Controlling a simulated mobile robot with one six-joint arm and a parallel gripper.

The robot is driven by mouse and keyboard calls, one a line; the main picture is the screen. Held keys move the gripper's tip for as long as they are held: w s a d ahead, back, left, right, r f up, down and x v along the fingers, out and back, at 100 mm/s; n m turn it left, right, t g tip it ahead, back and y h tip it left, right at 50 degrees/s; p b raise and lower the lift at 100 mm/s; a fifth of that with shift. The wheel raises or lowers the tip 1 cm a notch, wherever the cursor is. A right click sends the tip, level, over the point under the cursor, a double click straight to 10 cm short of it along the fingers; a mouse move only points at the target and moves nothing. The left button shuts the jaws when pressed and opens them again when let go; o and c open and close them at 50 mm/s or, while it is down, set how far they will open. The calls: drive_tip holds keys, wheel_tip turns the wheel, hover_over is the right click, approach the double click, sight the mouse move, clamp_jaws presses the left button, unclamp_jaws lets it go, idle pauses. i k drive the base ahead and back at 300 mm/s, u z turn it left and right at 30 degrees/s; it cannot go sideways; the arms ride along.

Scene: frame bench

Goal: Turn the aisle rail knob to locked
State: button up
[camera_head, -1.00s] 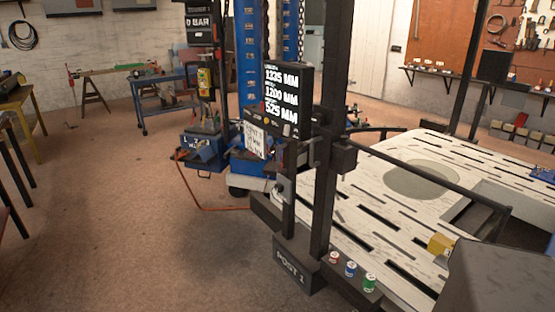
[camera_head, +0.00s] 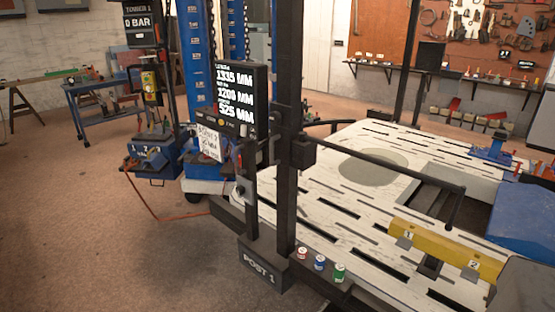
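A black rail (camera_head: 390,165) runs from a dark block (camera_head: 302,151) on the black post (camera_head: 289,190) out over the slotted white bench deck, and bends down at its right end. I cannot make out which part is the aisle rail knob, nor whether anything is set to locked. A small pale fitting (camera_head: 239,192) sits low on the left side of the post assembly, too small to identify. My gripper does not show in this view.
The post's foot (camera_head: 262,268) reads POST 1. Small red, blue and green-marked cans (camera_head: 320,262) stand beside it. A yellow beam (camera_head: 445,250) marked 1 and 2 lies on the deck (camera_head: 310,185). A display (camera_head: 236,98) hangs left. The left floor is mostly clear.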

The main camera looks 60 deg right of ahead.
sight(240, 190)
drive_tip(key=u, duration=0.7)
drive_tip(key=k, duration=0.15)
drive_tip(key=z, duration=2.55)
drive_tip(key=k, duration=0.9)
drive_tip(key=u, duration=0.2)
drive_tip(key=i, duration=0.8)
